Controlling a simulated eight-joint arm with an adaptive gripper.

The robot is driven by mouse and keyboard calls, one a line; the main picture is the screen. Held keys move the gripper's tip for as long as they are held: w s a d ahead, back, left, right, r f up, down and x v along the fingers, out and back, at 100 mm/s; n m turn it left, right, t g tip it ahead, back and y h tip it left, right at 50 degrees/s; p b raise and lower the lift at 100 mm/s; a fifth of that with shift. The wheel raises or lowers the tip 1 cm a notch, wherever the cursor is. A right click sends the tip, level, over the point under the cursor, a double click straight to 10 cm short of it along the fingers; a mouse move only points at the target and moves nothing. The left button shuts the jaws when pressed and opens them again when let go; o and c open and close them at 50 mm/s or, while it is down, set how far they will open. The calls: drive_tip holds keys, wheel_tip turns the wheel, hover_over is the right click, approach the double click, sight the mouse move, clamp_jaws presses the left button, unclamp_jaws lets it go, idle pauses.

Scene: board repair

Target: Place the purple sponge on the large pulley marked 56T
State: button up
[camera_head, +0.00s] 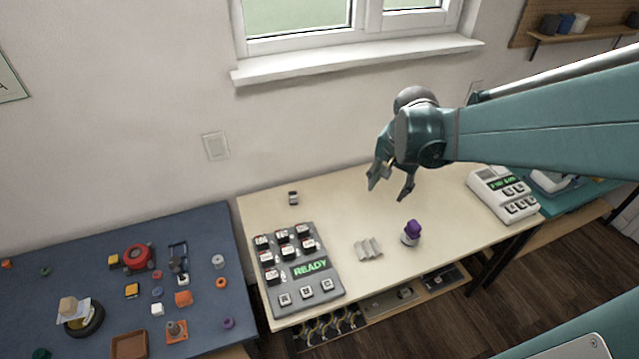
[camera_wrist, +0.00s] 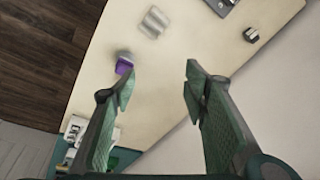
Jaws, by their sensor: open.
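A purple block (camera_head: 413,227), which looks like the sponge, sits on a small whitish-grey base (camera_head: 409,239) on the cream table. The purple block also shows in the wrist view (camera_wrist: 124,66), close beside the left fingertip in the picture. My gripper (camera_head: 388,190) is open and empty above the table, up and left of the purple block. In the wrist view the two fingers (camera_wrist: 160,80) are wide apart with bare table between them. I cannot read a 56T mark anywhere. A large dark wheel (camera_head: 94,325) with a pale block and paper over it lies on the blue table.
A grey panel (camera_head: 310,284) reading READY stands left on the cream table (camera_head: 350,205). A pale ridged piece (camera_head: 368,249) lies between it and the purple block. A white keypad device (camera_head: 503,194) stands right. The blue table (camera_head: 190,222) holds many small parts, including a red wheel (camera_head: 138,256).

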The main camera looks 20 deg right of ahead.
drive_tip(key=s+a+r+n+t, duration=0.2)
drive_tip(key=s+a+r+n, duration=0.2)
drive_tip(key=a, duration=0.6)
drive_tip(key=s+a+r+n+t+y, duration=0.1)
drive_tip(key=s+a+r+n+t, duration=0.1)
drive_tip(key=s+a+r+n, duration=0.2)
drive_tip(key=s+a+n, duration=0.1)
drive_tip(key=a+n, duration=0.2)
drive_tip(key=a, duration=0.3)
drive_tip(key=shift+s+a+r+t, duration=0.25)
drive_tip(key=shift+s+t, duration=0.15)
